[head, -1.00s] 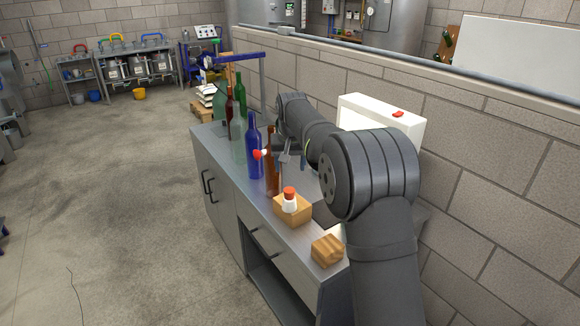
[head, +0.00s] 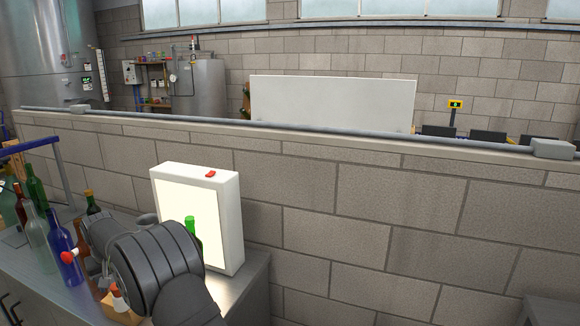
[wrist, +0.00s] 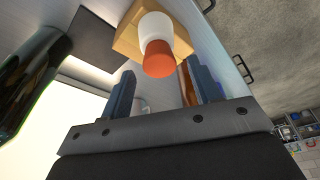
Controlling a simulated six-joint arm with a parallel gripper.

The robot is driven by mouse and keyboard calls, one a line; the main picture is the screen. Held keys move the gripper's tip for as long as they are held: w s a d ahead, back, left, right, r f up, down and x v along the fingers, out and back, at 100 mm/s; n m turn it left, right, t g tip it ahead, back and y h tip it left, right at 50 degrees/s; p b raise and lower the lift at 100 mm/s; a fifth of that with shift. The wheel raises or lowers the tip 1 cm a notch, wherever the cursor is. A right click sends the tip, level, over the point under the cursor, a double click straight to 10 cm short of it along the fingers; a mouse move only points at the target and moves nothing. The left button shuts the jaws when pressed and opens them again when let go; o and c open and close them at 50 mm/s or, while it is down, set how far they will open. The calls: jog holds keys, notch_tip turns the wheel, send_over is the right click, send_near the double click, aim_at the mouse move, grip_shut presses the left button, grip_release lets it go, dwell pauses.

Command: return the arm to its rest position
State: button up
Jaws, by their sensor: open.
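My gripper (wrist: 160,68) is open and empty in the wrist view, its two dark blue fingers apart. Beyond the fingertips are a white bottle with a red-orange cap (wrist: 158,55) and a wooden block (wrist: 128,38). A brown bottle (wrist: 186,85) shows partly behind the right finger. In the head view my arm reaches over the metal counter (head: 238,292), and its links hide most of the gripper. The white bottle with the red cap (head: 118,300) shows just in front of the arm.
A lit white panel (head: 188,208) stands by the brick wall (head: 350,220), with a green bottle (head: 191,228) before it. A blue bottle (head: 64,250) and several others stand at left. A dark bottle (wrist: 30,75) is close at left in the wrist view. The counter's right end looks clear.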

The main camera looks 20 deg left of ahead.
jog(key=shift+r, duration=0.95)
